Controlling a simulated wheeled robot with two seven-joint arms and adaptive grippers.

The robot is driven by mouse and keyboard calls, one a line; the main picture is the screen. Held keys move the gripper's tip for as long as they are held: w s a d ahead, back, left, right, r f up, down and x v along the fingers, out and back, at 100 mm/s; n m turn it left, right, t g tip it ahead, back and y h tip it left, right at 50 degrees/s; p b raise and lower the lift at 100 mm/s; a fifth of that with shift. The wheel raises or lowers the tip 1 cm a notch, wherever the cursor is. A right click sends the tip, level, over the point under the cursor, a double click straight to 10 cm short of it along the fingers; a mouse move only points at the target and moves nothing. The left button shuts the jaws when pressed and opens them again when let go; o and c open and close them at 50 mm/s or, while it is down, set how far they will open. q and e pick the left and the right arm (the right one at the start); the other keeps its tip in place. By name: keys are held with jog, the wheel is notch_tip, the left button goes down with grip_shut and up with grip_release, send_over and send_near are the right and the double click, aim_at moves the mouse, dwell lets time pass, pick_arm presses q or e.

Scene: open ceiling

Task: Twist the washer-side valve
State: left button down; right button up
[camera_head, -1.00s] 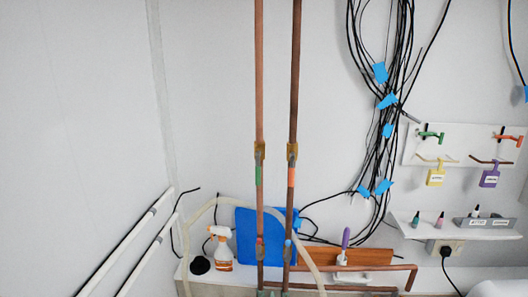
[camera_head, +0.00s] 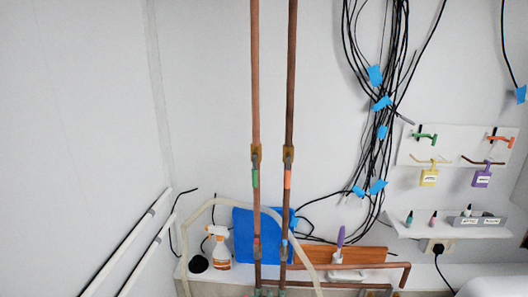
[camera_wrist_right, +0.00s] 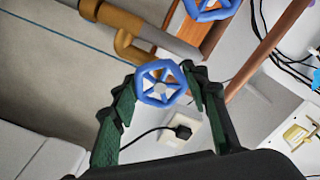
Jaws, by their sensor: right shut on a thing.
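In the right wrist view, my right gripper (camera_wrist_right: 160,80) is shut on a blue spoked valve wheel (camera_wrist_right: 161,84), with a green-padded finger on each side of it. A second blue valve wheel (camera_wrist_right: 207,8) shows at the top edge, clear of the fingers. I cannot tell from labels which wheel is the washer-side one. In the head view, two upright copper pipes, the left (camera_head: 256,100) and the right (camera_head: 291,100), carry a green band (camera_head: 255,179) and an orange band (camera_head: 288,179). Neither gripper shows in the head view.
A spray bottle (camera_head: 218,249) stands on the ledge by a blue panel (camera_head: 243,240). Black cables (camera_head: 385,45) hang on the back wall. A tool board (camera_head: 410,153) and small shelf (camera_head: 400,227) are at right. A wall socket (camera_wrist_right: 172,135) with a plug lies below the held wheel.

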jog(key=shift+f+m, duration=0.2)
jog(key=shift+m, duration=0.5)
jog(key=m, duration=0.3)
jog(key=shift+p, duration=0.4)
jog(key=m, duration=0.3)
jog(key=shift+m, duration=0.4)
jog(key=o, duration=0.9)
jog(key=shift+a, duration=0.1)
jog(key=o, duration=0.5)
jog(key=shift+r, duration=0.15)
jog(key=shift+c, duration=0.2)
jog(key=s+a, duration=0.1)
jog(key=s, duration=1.1)
